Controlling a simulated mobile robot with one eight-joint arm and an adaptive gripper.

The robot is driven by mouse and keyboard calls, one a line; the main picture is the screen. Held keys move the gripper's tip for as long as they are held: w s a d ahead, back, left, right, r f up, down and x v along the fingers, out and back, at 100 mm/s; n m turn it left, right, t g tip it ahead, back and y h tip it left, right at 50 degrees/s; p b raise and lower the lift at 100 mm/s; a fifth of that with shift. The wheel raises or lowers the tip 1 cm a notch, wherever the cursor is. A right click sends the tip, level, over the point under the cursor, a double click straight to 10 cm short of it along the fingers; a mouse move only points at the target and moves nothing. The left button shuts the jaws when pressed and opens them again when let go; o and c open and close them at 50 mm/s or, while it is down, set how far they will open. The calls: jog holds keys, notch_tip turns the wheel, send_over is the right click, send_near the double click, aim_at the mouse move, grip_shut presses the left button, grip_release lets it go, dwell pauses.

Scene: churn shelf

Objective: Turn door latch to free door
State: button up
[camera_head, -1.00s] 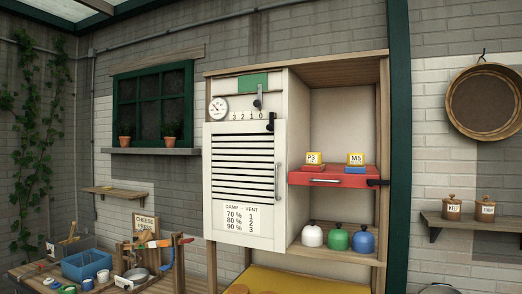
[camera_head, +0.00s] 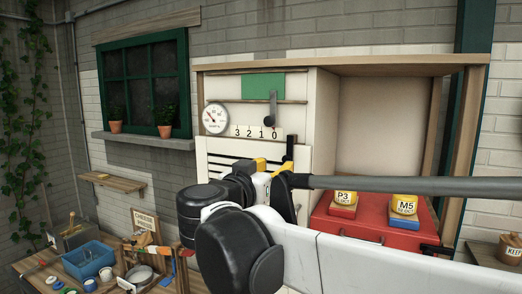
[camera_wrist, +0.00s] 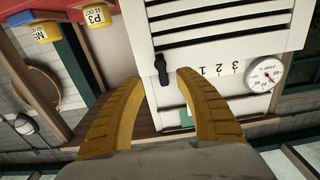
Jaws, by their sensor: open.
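The door latch is a short black bar at the upper corner of the white slatted door (camera_head: 225,148). In the wrist view, which is turned upside down, the latch (camera_wrist: 161,68) stands upright on the door's edge. My gripper (camera_wrist: 160,80) is open, with one curved yellow finger on each side of the latch in the picture. I cannot tell how far the tips are from it. In the head view my gripper (camera_head: 272,166) is in front of the door's top right corner, and the latch (camera_head: 289,147) shows only partly above it. The lower door is hidden behind my arm.
Above the door are a round gauge (camera_head: 215,118), a 3-2-1-0 scale (camera_head: 256,133) and a black slider lever (camera_head: 270,120) under a green plate. A red drawer box (camera_head: 368,218) with blocks P3 and M5 sits in the open shelf at right. A cluttered bench stands lower left.

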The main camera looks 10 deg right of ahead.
aim_at(286, 159)
jog(key=p+x, duration=0.2)
jog(key=x, duration=0.6)
jog(key=shift+w+d+f, duration=0.1)
jog(key=shift+w+d, duration=0.05)
jog(key=shift+w, duration=0.15)
grip_shut()
